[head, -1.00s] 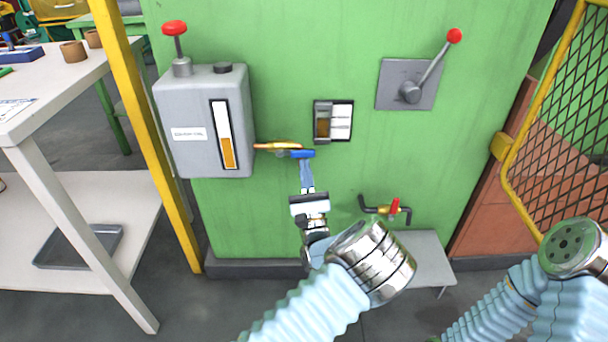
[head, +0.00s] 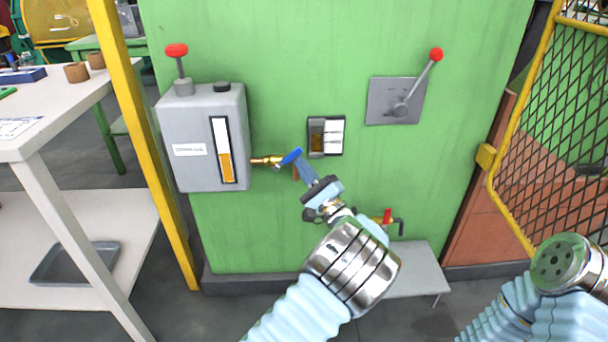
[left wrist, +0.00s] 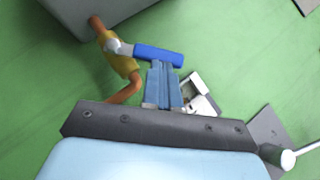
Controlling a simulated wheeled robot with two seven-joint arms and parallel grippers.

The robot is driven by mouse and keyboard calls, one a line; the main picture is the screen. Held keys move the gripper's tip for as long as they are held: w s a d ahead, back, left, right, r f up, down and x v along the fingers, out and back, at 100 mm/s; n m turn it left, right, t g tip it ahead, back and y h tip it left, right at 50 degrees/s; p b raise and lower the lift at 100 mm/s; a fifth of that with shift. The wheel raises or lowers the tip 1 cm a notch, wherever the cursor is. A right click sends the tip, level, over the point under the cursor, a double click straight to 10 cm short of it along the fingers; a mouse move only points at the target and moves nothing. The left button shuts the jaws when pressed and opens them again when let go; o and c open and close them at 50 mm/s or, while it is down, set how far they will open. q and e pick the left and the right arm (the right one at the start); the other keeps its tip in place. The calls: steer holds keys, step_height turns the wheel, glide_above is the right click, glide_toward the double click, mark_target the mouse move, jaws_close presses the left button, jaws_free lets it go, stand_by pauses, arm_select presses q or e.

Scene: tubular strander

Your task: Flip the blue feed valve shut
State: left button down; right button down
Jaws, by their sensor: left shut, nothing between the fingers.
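The blue feed valve handle (head: 291,156) sits on a brass valve body (head: 265,161) at the right side of the grey tank (head: 205,140). In the head view the handle slants up to the right. In the left wrist view the blue handle (left wrist: 158,54) crosses just beyond my fingertips, with the yellow-brass body (left wrist: 120,58) and a copper pipe to its left. My left gripper (head: 300,166) is shut and empty, its tips against or very near the handle's lower side; contact is not clear. My right gripper is not in view.
A red-handled valve (head: 388,216) sits low on the green panel (head: 440,175), partly behind my left arm. A switch box (head: 326,137) is right of the handle, and a red-knobbed lever (head: 436,54) is farther right. A grey shelf (head: 415,270) juts out below.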

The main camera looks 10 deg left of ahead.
mark_target(291, 153)
arm_select(q)
steer(key=n+g, duration=0.1)
steer(key=r+n+g, duration=0.1)
steer(key=n, duration=0.1)
steer(key=a+r+n+g+h, duration=0.1)
steer(key=n, duration=0.1)
steer(key=shift+s+r+g+b, duration=0.15)
steer(key=shift+r+g+b, duration=0.1)
steer(key=shift+g+b, duration=0.15)
steer(key=shift+s+a+r+n+g+h+b, duration=0.15)
steer(key=shift+a+r+n+g+h+b, duration=0.35)
steer(key=shift+n, duration=0.5)
steer(key=shift+s+a+r+n+g+h+b, duration=0.1)
steer(key=shift+a+r+n+g+h+b, duration=0.15)
steer(key=shift+a+r+n+g+h, duration=0.55)
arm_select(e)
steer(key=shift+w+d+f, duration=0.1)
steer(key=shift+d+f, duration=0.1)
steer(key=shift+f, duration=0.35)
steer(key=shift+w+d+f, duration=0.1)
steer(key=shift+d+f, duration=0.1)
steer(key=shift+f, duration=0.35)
arm_select(q)
steer(key=shift+d+f, duration=0.25)
steer(key=shift+f, duration=0.1)
